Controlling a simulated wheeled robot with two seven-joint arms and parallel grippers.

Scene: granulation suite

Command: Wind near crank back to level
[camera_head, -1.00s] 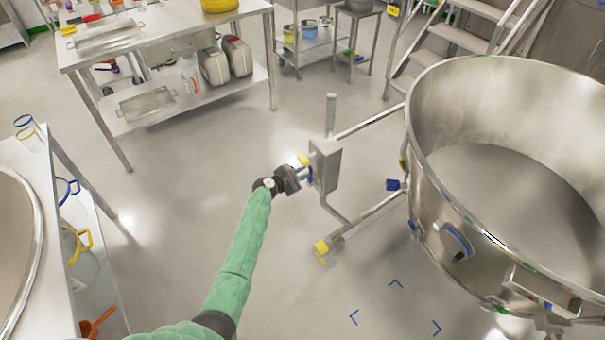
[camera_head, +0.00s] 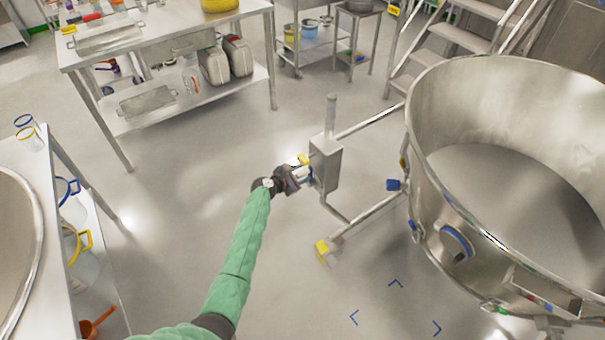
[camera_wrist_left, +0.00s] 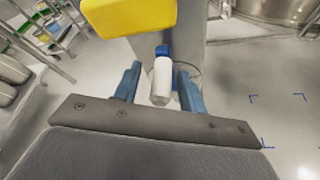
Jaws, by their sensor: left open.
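The near crank is on the grey gearbox (camera_head: 325,164) of the big steel bowl's trolley. In the left wrist view its white handle grip (camera_wrist_left: 161,80) with a blue collar (camera_wrist_left: 163,51) stands between the two blue fingers of my left gripper (camera_wrist_left: 158,88). The fingers are apart on either side of the grip, with gaps showing. In the head view my left gripper (camera_head: 303,177) is at the gearbox's left face, and the crank is partly hidden there. A yellow part (camera_wrist_left: 130,14) sits just above the grip. My right gripper is not in view.
The large steel bowl (camera_head: 505,190) stands right of the gearbox on a tube frame (camera_head: 367,217) with a yellow-tipped foot (camera_head: 322,250). A steel table (camera_head: 165,40) is at the back left. A bench (camera_head: 40,190) is at the left. Floor around my arm is clear.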

